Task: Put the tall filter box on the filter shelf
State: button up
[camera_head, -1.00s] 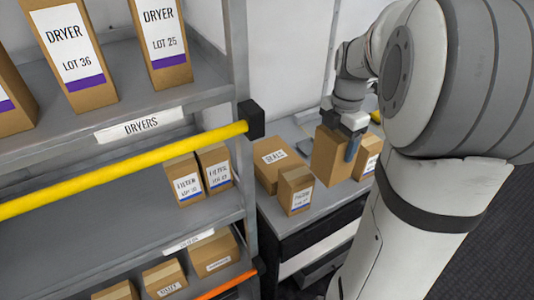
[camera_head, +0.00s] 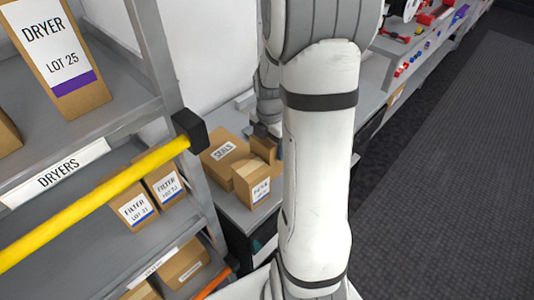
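My gripper (camera_head: 268,130) is at the bench, partly hidden behind my own arm. It appears shut on a brown box (camera_head: 262,149), with a dark finger against the right side. No label shows on this box, and its lower part is hidden, so I cannot tell if it touches the bench. The filter shelf (camera_head: 92,232) is the middle level at left. Two brown boxes labelled FILTER, one at the left (camera_head: 133,208) and one at the right (camera_head: 165,184), stand side by side at its right end.
Dryer boxes (camera_head: 62,55) stand on the level above. A SEALS box (camera_head: 222,153) and a small blue-striped box (camera_head: 250,184) are on the bench. Shelf room left of the filters looks clear.

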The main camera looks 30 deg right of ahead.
jog(key=shift+f, duration=2.45)
jog(key=shift+f, duration=0.1)
jog(key=o, duration=0.6)
jog(key=shift+f, duration=0.1)
jog(key=o, duration=0.4)
jog(key=shift+o, duration=0.2)
